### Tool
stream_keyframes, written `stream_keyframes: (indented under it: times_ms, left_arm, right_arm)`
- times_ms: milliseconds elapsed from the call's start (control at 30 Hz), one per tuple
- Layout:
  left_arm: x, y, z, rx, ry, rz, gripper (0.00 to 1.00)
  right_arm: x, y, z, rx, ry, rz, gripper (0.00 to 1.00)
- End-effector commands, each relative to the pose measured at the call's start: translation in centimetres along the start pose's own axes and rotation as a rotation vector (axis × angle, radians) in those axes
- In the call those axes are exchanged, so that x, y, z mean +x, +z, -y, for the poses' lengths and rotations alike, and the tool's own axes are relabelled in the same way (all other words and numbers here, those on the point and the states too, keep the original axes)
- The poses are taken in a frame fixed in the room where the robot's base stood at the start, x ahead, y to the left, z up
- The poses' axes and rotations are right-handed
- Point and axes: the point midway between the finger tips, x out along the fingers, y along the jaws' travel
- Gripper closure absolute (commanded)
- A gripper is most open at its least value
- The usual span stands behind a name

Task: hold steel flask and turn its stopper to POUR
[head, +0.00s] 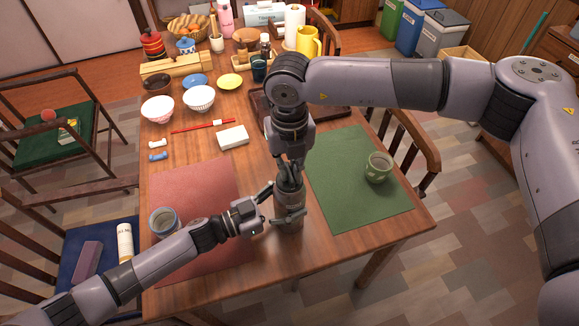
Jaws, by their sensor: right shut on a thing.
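The steel flask (288,222) stands upright near the table's front edge, between the red and green mats. My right gripper (289,182) comes down from above and is shut on the flask's top, at the stopper. The stopper itself and any POUR mark are hidden by its fingers. My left gripper (284,203) comes in from the left at the flask's body. One of its fingers crosses in front of the flask and the other is at its far left side. I cannot tell whether these fingers press on the flask.
A white box (233,136), bowls and a dark tray (258,106) lie farther back. The front right corner is clear.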

Motion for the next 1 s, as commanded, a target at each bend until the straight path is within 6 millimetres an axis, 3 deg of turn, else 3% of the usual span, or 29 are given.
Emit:
stream_keyframes:
  times_ms: [567, 1000]
  left_arm:
    - [-0.05, 0.1, -0.02, -0.002, 0.0, 0.002, 0.98]
    - [-0.06, 0.11, -0.01, -0.002, -0.001, 0.002, 0.98]
  right_arm:
    - [-0.03, 0.02, 0.07, -0.026, -0.002, 0.0, 1.0]
    - [-0.01, -0.01, 0.05, -0.318, -0.001, -0.001, 1.0]
